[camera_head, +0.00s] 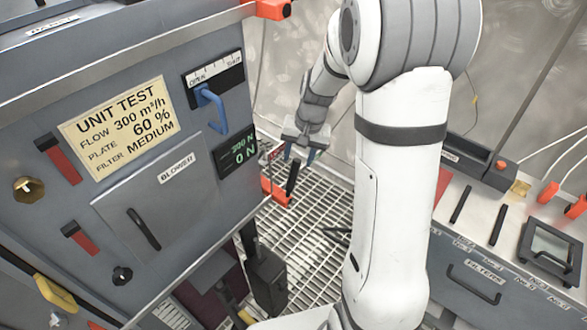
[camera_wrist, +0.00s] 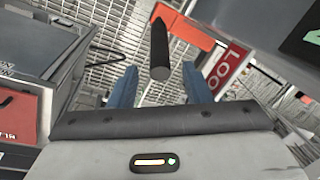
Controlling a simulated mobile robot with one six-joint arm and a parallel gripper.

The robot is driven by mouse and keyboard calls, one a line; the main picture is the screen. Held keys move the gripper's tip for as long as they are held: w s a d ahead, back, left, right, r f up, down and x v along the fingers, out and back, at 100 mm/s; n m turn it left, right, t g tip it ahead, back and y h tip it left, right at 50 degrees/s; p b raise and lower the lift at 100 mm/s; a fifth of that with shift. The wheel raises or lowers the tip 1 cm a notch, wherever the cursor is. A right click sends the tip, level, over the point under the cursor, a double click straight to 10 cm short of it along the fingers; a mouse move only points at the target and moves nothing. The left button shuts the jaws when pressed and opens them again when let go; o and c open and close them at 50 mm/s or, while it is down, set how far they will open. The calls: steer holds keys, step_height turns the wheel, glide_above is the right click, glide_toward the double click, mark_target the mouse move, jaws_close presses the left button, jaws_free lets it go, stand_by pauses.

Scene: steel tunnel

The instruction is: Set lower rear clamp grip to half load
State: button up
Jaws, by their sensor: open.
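A black bar-like grip (camera_head: 292,178) on an orange clamp (camera_head: 275,191) stands low at the rear edge of the grey test unit; I take it for the lower rear clamp grip. In the wrist view the black grip (camera_wrist: 160,52) points toward me, its round end between my two blue fingers, with the orange clamp part (camera_wrist: 184,33) behind it. My gripper (camera_head: 300,154) is open, just above the grip in the head view. In the wrist view my gripper (camera_wrist: 161,84) has a finger on each side of the grip, with gaps; contact is not visible.
A red plate lettered "LOC" (camera_wrist: 229,70) stands right of the grip. A blue handle (camera_head: 213,108) projects from the unit. A filter bench (camera_head: 476,225) stands right; grated floor (camera_head: 310,220) lies between.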

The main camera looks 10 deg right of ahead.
mark_target(295, 169)
steer(key=f, duration=0.3)
steer(key=a+f, duration=0.1)
steer(key=f, duration=0.1)
steer(key=shift+w+f, duration=0.2)
steer(key=shift+f, duration=0.15)
steer(key=shift+c, duration=0.4)
jaws_close()
